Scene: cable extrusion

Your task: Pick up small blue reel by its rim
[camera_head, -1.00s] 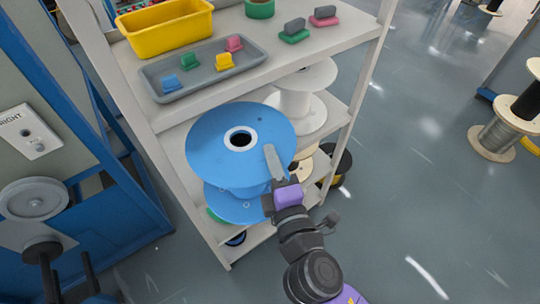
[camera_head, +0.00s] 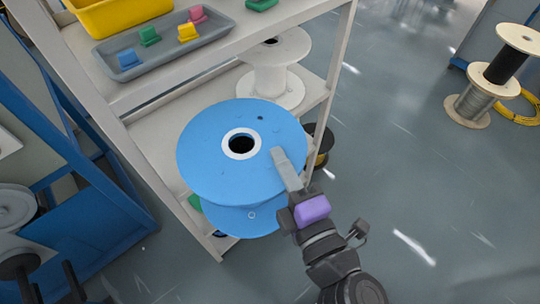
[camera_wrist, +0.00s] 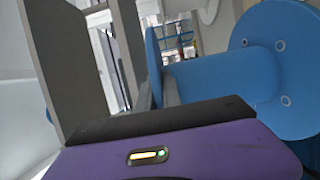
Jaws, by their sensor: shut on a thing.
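The blue reel (camera_head: 207,165) has two wide flanges and a white-ringed centre hole. It is upright at the open front of the rack's middle shelf, with its upper flange facing up. My gripper (camera_head: 279,153) is shut on the right side of the upper flange's rim. In the wrist view the held flange (camera_wrist: 154,65) is seen edge-on beside a grey finger, with the blue hub and the other flange (camera_wrist: 295,60) to its right. The reel's underside is mostly hidden in the head view, so I cannot tell whether it clears the shelf.
The rack's shelf (camera_head: 155,128) lies behind the reel, with a white reel (camera_head: 275,85) at its right. A grey tray (camera_head: 165,52) and a yellow bin (camera_head: 108,16) sit on the top shelf. Wooden reels (camera_head: 470,110) stand on the floor at right. Floor is free between.

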